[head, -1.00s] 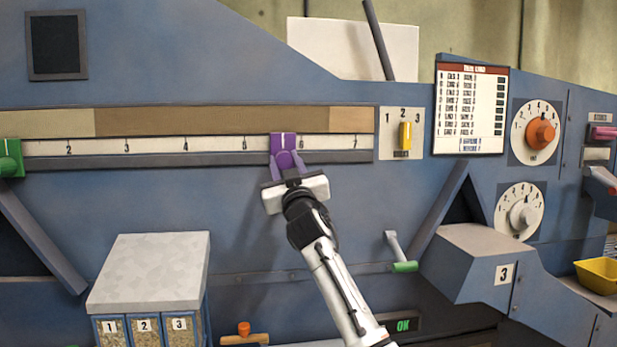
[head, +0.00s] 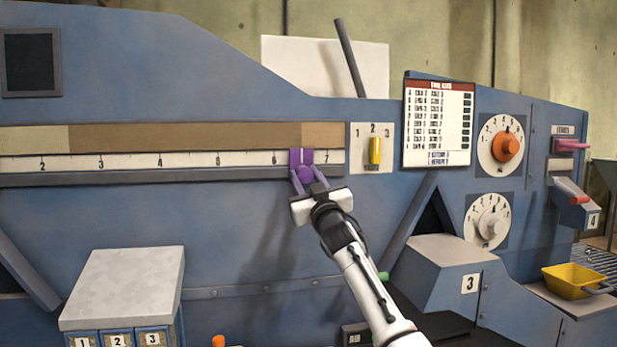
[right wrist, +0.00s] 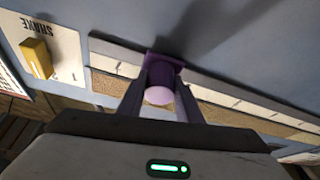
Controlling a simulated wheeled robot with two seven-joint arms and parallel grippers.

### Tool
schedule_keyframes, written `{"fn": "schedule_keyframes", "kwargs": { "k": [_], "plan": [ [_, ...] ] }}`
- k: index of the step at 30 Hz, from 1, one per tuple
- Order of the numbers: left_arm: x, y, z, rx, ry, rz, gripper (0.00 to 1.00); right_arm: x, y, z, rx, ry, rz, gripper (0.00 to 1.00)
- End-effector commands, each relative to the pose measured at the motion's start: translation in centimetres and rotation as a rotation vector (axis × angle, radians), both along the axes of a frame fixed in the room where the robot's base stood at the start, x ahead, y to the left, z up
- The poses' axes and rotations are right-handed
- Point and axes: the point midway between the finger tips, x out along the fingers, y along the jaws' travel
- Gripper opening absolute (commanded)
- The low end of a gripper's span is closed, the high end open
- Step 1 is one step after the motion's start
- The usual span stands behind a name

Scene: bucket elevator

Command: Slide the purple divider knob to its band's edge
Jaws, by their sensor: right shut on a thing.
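The purple divider knob (head: 301,157) sits on the numbered rail (head: 130,161) between marks 6 and 7, about midway. Its plate lies just below the place where the brown band (head: 190,138) meets the lighter tan band (head: 323,134). My right gripper (head: 306,177) is shut on the knob from the front and below. In the right wrist view the knob's round end (right wrist: 159,95) is between the two fingers. My left gripper is not in view.
Right of the rail's end is a yellow switch (head: 375,151) on a plate marked 1 to 3. Farther right are a printed board (head: 438,125), an orange dial (head: 506,147) and a white dial (head: 490,223). A grey-topped box (head: 125,285) stands at lower left.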

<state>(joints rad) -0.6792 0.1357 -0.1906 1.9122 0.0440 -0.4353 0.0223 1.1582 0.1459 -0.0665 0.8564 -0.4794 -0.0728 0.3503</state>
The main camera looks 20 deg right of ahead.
Motion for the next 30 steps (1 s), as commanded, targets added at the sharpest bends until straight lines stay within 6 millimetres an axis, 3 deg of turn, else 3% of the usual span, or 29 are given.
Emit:
{"fn": "schedule_keyframes", "kwargs": {
  "k": [3,4,7,20,30],
  "plan": [
    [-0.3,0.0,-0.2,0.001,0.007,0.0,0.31,-0.1,-0.2,0.1,0.001,0.0,-0.003,0.0],
    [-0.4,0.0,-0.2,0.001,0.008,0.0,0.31,-0.1,-0.2,0.1,0.001,0.0,-0.003,0.35],
    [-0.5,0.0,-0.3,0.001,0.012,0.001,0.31,-0.1,-0.3,0.1,0.001,-0.001,-0.004,0.51],
    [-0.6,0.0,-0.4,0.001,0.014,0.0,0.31,-0.5,-0.3,-0.2,0.0,-0.001,-0.005,0.51],
    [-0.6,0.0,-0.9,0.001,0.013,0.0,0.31,-4.2,0.1,-1.8,-0.001,-0.002,-0.003,0.51]
  ]
}}
